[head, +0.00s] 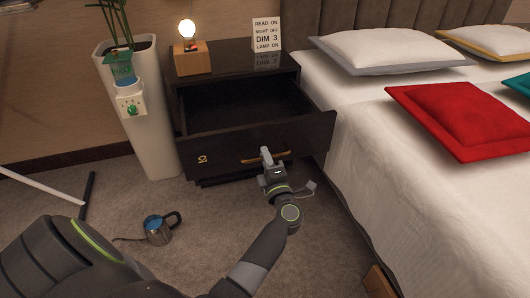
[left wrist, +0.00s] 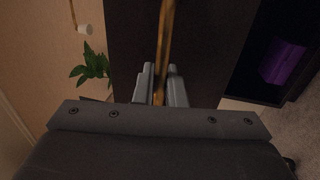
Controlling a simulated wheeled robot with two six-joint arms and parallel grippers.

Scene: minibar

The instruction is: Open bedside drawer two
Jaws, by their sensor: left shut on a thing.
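The dark bedside cabinet (head: 232,68) stands between the white planter and the bed. Its drawer (head: 228,148), marked with a gold 2, is pulled well out, and its empty-looking inside shows. A brass bar handle (head: 280,156) runs across the drawer front. My left gripper (head: 267,157) is at this handle. In the left wrist view the handle (left wrist: 165,45) passes between the fingers of my left gripper (left wrist: 160,85), which is shut on it. My right gripper is not in view.
The bed (head: 400,150) stands close on the right of the drawer. A tall white planter (head: 150,125) stands close on the left. A metal kettle (head: 158,230) sits on the carpet at lower left. A lit lamp (head: 187,30) and a sign (head: 267,35) stand on the cabinet.

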